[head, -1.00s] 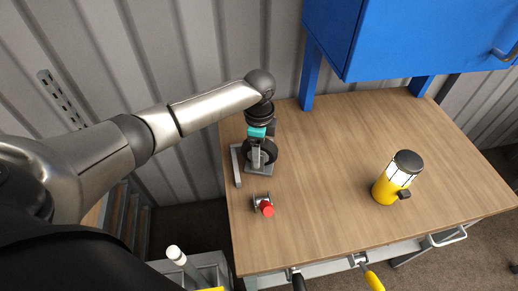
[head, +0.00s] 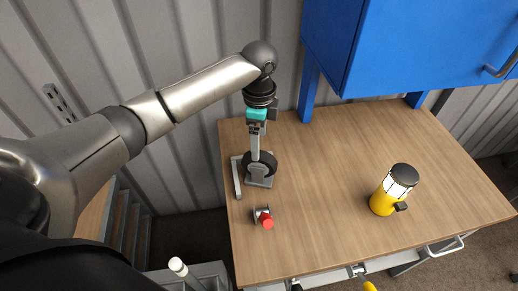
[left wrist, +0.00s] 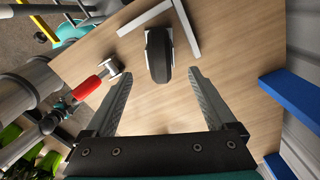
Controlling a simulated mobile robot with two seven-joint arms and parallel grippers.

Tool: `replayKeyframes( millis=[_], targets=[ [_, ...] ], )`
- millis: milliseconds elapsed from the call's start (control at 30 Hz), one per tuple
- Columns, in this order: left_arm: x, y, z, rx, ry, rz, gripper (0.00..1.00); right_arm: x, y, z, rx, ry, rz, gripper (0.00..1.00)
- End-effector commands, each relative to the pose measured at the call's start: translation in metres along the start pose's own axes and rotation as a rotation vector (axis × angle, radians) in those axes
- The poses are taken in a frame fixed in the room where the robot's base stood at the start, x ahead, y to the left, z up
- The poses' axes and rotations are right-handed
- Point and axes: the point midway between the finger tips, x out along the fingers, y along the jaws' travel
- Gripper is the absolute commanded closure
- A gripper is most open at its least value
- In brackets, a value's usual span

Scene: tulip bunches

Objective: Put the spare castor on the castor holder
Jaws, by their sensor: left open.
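The spare castor, a black wheel (head: 264,163) in a grey fork, stands at the left back of the wooden table. It also shows in the left wrist view (left wrist: 160,57), beyond the fingertips. A grey angled metal frame (head: 237,178), apparently the castor holder, lies around its left side; its pale bars show in the left wrist view (left wrist: 189,28). I cannot tell whether the castor is seated on it. My left gripper (head: 255,155) points down over the castor, fingers apart and nothing gripped between them. My right gripper is not in view.
A red-knobbed metal piece (head: 264,218) lies just in front of the castor. A yellow lantern (head: 394,190) stands at the right. A blue cabinet (head: 410,45) overhangs the back. The middle of the table is clear.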

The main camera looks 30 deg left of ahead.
Motion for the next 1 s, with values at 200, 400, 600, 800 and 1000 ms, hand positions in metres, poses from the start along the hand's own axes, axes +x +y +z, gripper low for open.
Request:
replayKeyframes(
  millis=[200, 400, 600, 800, 1000],
  targets=[
    [-0.022, 0.0, 0.0, 0.0, 0.0, 0.0, 0.1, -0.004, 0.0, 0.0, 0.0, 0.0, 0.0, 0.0],
    [-0.024, 0.0, 0.0, -0.001, 0.0, 0.001, 0.1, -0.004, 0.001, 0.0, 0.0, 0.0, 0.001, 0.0],
    [-0.024, 0.0, 0.0, 0.0, 0.0, 0.001, 0.1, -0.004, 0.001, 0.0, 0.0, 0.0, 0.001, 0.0],
    [-0.024, 0.0, 0.0, 0.0, 0.0, 0.001, 0.1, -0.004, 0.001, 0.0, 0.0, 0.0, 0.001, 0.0],
    [-0.024, 0.0, 0.0, 0.0, 0.0, 0.001, 0.1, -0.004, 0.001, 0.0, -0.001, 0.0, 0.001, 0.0]
  ],
)
